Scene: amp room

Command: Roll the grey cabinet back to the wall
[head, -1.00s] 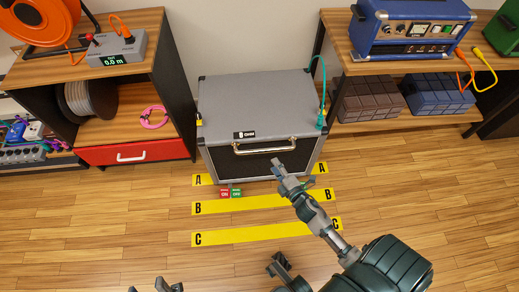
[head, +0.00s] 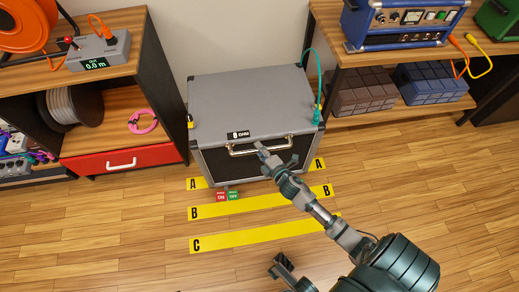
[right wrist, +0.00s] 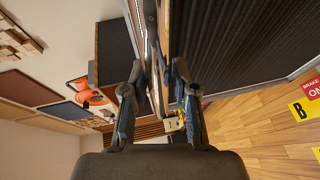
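The grey cabinet (head: 245,95) stands near the wall in the head view, its dark grille front facing me and its lower front edge by yellow strip A (head: 197,184). A silver handle (head: 243,152) crosses the upper front. My right gripper (head: 270,158) is at the right part of this handle. Red ON and green OFF brake pedals (head: 228,196) sit at the cabinet's foot.
Yellow strips B (head: 250,208) and C (head: 250,237) lie on clear wooden floor. A left shelf with a red drawer (head: 122,160) and a right shelf (head: 400,112) flank the cabinet closely. A teal cable (head: 318,75) runs up at its right side.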

